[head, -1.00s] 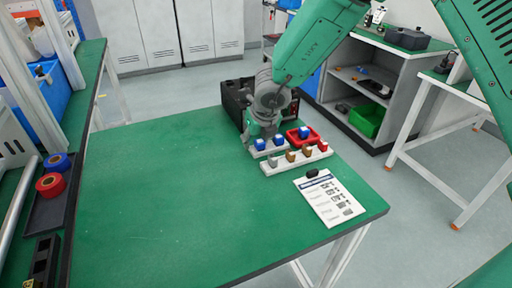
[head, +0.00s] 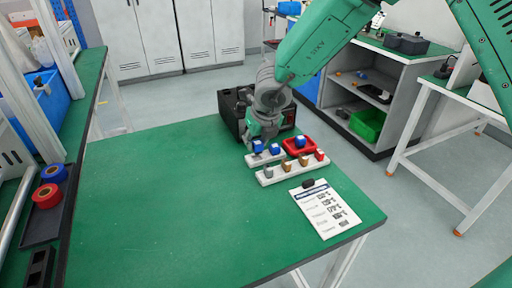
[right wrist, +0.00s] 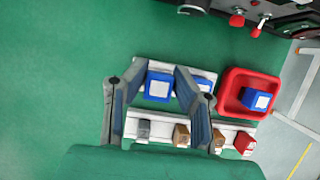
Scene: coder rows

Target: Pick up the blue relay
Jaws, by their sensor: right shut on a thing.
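My right gripper (right wrist: 160,80) is shut on a blue relay (right wrist: 158,86), with one finger on each side of it. In the head view this relay (head: 258,146) appears slightly above the left end of the short white back rail (head: 249,161). A second blue relay (head: 275,149) sits on that rail's right part; in the wrist view a finger partly hides it. A third blue relay (head: 300,141) is in the red tray (head: 288,146), to the right. My left gripper is not in view.
A longer white front rail (head: 262,181) holds a grey, two brown and a red block. A printed sheet (head: 328,212) with a black object on it lies nearer the table's right edge. A black case (head: 232,104) stands behind. The green table (head: 170,215) is clear at left.

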